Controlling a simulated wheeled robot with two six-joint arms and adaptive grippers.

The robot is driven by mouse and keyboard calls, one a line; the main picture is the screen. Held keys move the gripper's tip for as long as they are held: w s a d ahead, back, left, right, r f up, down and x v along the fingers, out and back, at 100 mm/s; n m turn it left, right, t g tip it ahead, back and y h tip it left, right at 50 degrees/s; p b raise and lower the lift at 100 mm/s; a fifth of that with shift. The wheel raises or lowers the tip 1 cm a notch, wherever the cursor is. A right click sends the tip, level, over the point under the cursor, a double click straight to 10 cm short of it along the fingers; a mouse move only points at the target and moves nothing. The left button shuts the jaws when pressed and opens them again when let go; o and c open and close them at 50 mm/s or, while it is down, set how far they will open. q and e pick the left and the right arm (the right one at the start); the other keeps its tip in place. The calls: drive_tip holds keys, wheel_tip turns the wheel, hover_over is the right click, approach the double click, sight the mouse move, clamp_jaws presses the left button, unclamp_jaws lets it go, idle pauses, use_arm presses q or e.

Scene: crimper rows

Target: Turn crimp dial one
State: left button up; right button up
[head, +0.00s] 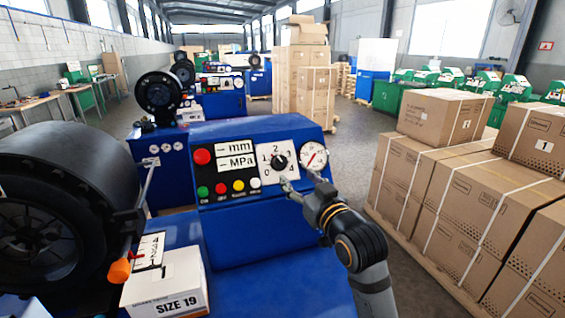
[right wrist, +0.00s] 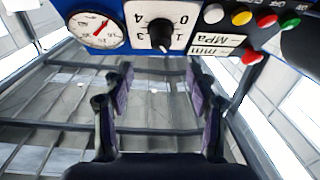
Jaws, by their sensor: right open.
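The crimp dial is a black knob (head: 279,162) on a white plate marked 0 to 4, on the sloped front of a blue control box (head: 255,130). Its exact setting is hard to read. In the right wrist view the knob (right wrist: 161,33) shows upside down, at the top middle. My right gripper (head: 299,181) is open and empty, just below and to the right of the knob. In the right wrist view its fingers (right wrist: 160,82) stand apart, with the knob beyond their tips and roughly centred between them. My left gripper is not in view.
A round gauge (head: 313,156) sits right of the dial. A red button (head: 202,157) and several coloured buttons lie left. A black crimper head (head: 60,205) and a SIZE 19 box (head: 165,285) fill the left. Stacked cartons (head: 470,195) stand right; the aisle between is clear.

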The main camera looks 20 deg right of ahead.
sight(283, 163)
drive_tip(key=w, duration=0.2)
drive_tip(key=w+p, duration=0.1)
drive_tip(key=w, duration=0.3)
drive_tip(key=shift+a, duration=0.4)
drive_tip(key=w+p, duration=0.1)
drive_tip(key=w, duration=0.2)
drive_tip(key=shift+w, duration=0.2)
drive_tip(key=shift+w+a+f, duration=0.1)
drive_tip(key=shift+f, duration=0.05)
drive_tip(key=shift+c, duration=0.4)
drive_tip(key=c, duration=1.1)
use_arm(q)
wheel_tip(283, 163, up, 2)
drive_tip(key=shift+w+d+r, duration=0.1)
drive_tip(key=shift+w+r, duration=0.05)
use_arm(e)
drive_tip(key=shift+o, duration=0.2)
drive_tip(key=shift+n+y, duration=0.3)
